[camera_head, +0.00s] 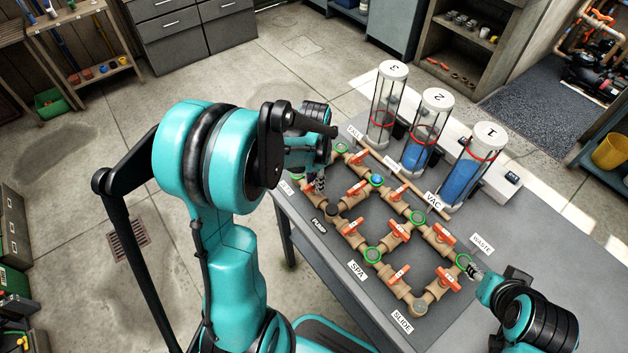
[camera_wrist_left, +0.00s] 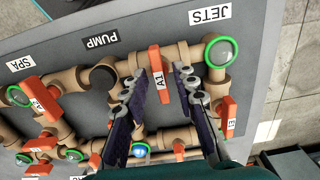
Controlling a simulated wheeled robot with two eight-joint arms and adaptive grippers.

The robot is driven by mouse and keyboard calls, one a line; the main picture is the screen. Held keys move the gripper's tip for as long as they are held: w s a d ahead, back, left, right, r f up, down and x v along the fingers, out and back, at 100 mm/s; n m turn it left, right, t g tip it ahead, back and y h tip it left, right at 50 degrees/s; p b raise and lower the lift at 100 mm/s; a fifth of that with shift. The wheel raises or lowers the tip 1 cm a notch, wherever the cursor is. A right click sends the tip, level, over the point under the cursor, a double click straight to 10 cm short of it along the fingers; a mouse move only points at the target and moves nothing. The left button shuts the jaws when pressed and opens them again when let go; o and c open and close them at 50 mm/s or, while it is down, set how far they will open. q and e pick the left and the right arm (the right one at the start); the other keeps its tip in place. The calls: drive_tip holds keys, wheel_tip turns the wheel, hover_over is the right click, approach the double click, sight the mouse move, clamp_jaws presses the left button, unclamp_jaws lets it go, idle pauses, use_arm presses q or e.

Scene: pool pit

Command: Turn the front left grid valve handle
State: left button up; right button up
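The front left valve handle, orange and marked A1 (camera_wrist_left: 157,72), stands on the tan pipe grid (camera_wrist_left: 178,52) near the PUMP and JETS labels. In the left wrist view my left gripper (camera_wrist_left: 164,74) is open, with one finger on each side of this handle and visible gaps to it. In the head view my left gripper (camera_head: 318,184) is over the grid's front left corner and largely hides the handle. My right gripper (camera_head: 470,268) is beside the green-ringed fitting near the WASTE label; whether it is open is unclear.
Other orange handles (camera_head: 398,230) and green-ringed fittings (camera_head: 373,255) sit close by on the grid. Three clear cylinders (camera_head: 467,170) with blue or clear contents stand behind it on the grey table (camera_head: 560,265).

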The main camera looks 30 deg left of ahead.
use_arm(q)
clamp_jaws()
drive_tip(key=shift+n, duration=0.4)
drive_tip(key=n, duration=0.2)
drive_tip(key=shift+n, duration=0.4)
drive_tip(key=n, duration=0.4)
drive_tip(key=shift+n+b, duration=0.3)
drive_tip(key=shift+b, duration=0.05)
drive_tip(key=n, duration=0.9)
drive_tip(key=shift+n, duration=0.6)
